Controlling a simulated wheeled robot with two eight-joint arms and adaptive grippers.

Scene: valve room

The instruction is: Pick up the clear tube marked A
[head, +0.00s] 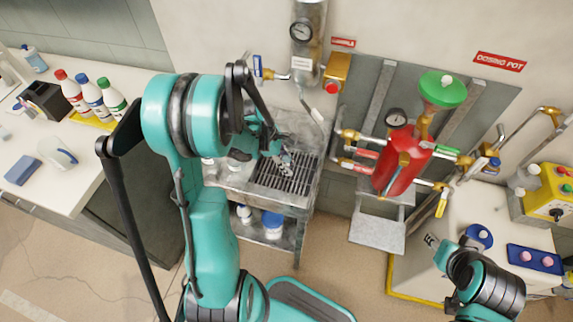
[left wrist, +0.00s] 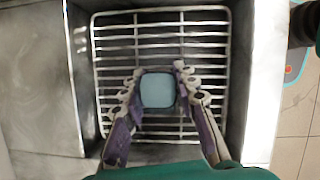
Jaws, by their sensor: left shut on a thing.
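My left gripper (head: 284,163) is over the slatted grate of the metal sink stand in the head view. In the left wrist view my left gripper (left wrist: 158,76) has its fingers on both sides of a pale blue-grey thing (left wrist: 157,91) with a rounded square outline. It is shut on this thing. I see no letter on it, so I cannot tell whether it is the clear tube marked A. I make out no clear tube elsewhere. My right gripper (head: 433,241) is at the lower right near the white bench; its opening is too small to judge.
The grate (head: 270,180) lies inside the metal sink walls. A red dosing pot (head: 402,172) with a green funnel (head: 442,90) and pipes stands to the right. Several bottles stand on the left counter (head: 85,165).

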